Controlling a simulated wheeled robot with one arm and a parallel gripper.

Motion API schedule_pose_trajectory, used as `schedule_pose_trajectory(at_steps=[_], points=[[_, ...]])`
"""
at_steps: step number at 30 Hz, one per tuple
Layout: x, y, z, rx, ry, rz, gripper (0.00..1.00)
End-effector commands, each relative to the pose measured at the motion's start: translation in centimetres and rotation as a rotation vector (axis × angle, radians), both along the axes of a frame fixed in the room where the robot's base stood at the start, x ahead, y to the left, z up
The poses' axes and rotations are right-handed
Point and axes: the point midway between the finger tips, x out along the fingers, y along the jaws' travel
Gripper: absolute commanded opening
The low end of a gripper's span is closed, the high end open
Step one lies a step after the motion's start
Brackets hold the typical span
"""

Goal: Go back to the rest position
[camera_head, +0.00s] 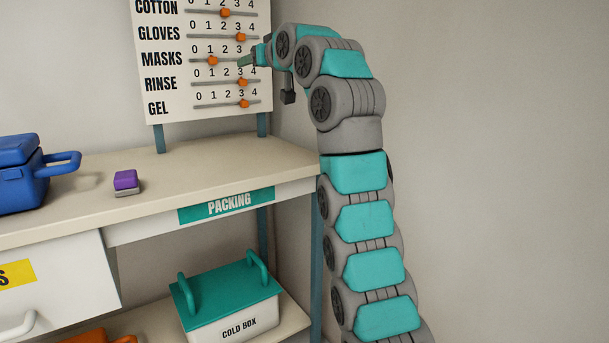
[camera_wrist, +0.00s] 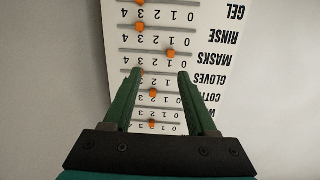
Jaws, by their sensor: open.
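My gripper (camera_head: 247,61) is at the right side of the white slider board (camera_head: 170,99) in the head view, near the MASKS and GLOVES rows. In the wrist view my gripper (camera_wrist: 160,73) has its two green fingers apart with nothing held between them. The board shows upside down there, with orange sliders (camera_wrist: 171,54) ahead of and between the fingers. In the head view the MASKS slider (camera_head: 212,60) stands near 1, and the RINSE slider (camera_head: 242,82) and GEL slider (camera_head: 244,104) stand near 3. I cannot tell whether a fingertip touches the board.
The board stands above a shelf top (camera_head: 190,167) marked PACKING. A purple and grey block (camera_head: 126,181) and a blue case (camera_head: 22,178) are on the shelf top. A cold box (camera_head: 233,312) with a teal lid stands below. The wall right of my arm is bare.

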Motion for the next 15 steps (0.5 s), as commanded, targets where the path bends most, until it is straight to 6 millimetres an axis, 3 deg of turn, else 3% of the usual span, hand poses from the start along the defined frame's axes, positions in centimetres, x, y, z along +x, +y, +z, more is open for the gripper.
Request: schedule_pose_trajectory(at_steps=[8,15], points=[[1.3,-2.1,-1.4,-0.04,0.128,-0.062,0.57],[1.2,-5.7,-4.8,-0.09,0.308,-0.146,0.57]])
